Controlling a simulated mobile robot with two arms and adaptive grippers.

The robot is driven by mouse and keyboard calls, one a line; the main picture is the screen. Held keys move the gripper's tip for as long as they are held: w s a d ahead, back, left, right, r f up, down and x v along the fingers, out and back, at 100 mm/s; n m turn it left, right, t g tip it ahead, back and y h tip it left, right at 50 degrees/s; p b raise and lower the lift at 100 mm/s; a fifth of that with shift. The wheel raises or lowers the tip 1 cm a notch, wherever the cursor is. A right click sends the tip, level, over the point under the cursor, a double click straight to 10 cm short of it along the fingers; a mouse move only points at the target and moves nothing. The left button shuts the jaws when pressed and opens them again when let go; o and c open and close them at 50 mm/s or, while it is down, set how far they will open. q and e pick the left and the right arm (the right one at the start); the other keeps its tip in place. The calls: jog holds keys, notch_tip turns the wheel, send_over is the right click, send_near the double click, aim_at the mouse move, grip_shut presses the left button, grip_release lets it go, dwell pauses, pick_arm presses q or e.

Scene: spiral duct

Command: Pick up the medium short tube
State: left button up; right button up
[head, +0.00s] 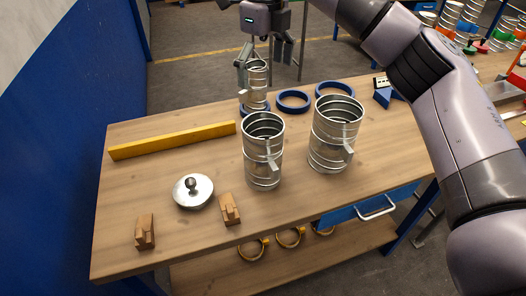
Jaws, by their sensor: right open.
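Three silvery ribbed spiral tubes stand upright on the wooden workbench (150,190). Which one the task calls the medium short tube I cannot tell for sure. My right gripper (262,65) is open at the narrow tube, its fingers on either side of the upper part. Contact with the tube is unclear. My left gripper is out of view.
Blue rings (293,101) lie behind the tubes. A yellow bar (172,140), a silver lid with a dark knob (193,194) and wooden blocks (230,210) occupy the left side. A blue wall (60,160) borders the bench. More tubes stand at the far right.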

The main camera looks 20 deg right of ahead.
jog(key=p, duration=0.2)
send_near(266, 132)
jog(key=s+a, duration=0.2)
jog(key=s, duration=0.3)
notch_tip(266, 132, down, 6)
jog(key=p, duration=0.3)
jog(key=shift+s+d+r, duration=0.15)
jog(key=shift+r, duration=0.1)
jog(key=shift+r, duration=0.1)
jog(key=c, duration=1.7)
